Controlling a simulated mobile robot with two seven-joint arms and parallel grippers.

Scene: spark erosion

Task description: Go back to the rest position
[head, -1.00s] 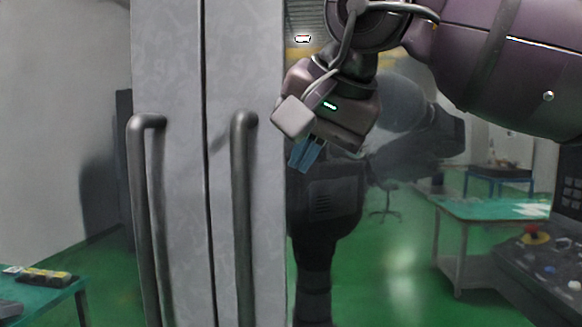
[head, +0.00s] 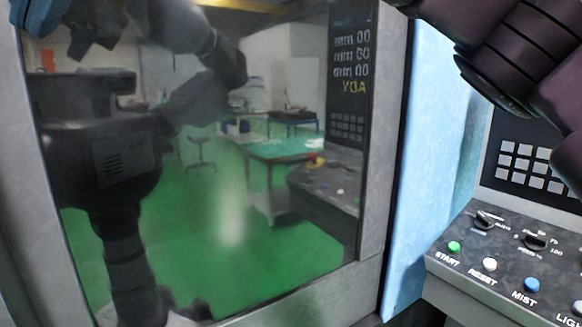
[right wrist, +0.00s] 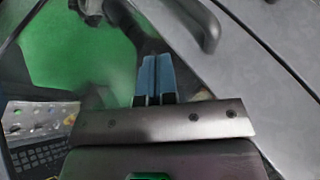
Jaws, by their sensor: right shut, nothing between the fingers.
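In the right wrist view my right gripper (right wrist: 157,62) shows its two blue fingers side by side, closed and empty. The fingers stand over the dark edge between a glass window and a grey door panel (right wrist: 265,85). In the head view my right arm comes in at the upper right, clear of the machine's front.
A dark door handle (right wrist: 198,25) is close by in the right wrist view. The control panel (head: 510,265) with START, RESET and MIST buttons stands at the lower right. A blue side panel (head: 432,150) lies between window and controls. The green floor and tables are reflections.

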